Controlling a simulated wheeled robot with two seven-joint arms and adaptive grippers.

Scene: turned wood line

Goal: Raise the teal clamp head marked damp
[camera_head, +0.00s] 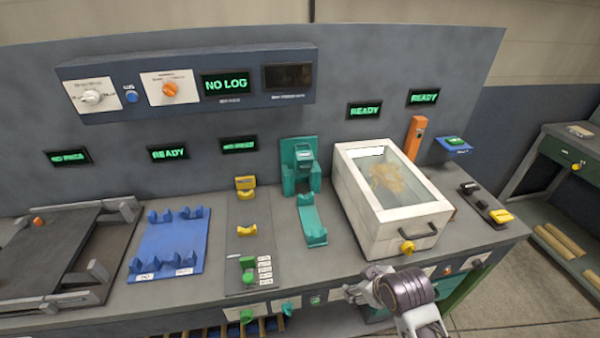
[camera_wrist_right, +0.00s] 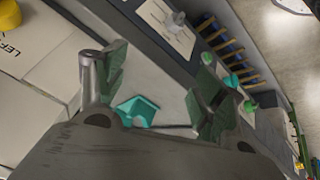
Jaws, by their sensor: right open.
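The teal clamp head (camera_head: 304,154) sits on a teal upright stand at the back of the bench, behind a teal cradle (camera_head: 312,222). Its marking is too small to read. My right gripper (camera_head: 362,291) is at the bench's front edge, to the right of the cradle and well in front of the clamp head. In the right wrist view my right gripper (camera_wrist_right: 160,85) has its fingers spread apart with nothing held. A teal part (camera_wrist_right: 137,110) shows beyond the fingers, probably the cradle's front end. My left gripper is not in view.
A white box with a clear lid (camera_head: 392,195) stands right of the teal stand. A grey plate with yellow rests (camera_head: 252,215) and a blue rack (camera_head: 165,243) lie to the left. Knobs, including a teal one (camera_head: 287,309), line the bench front.

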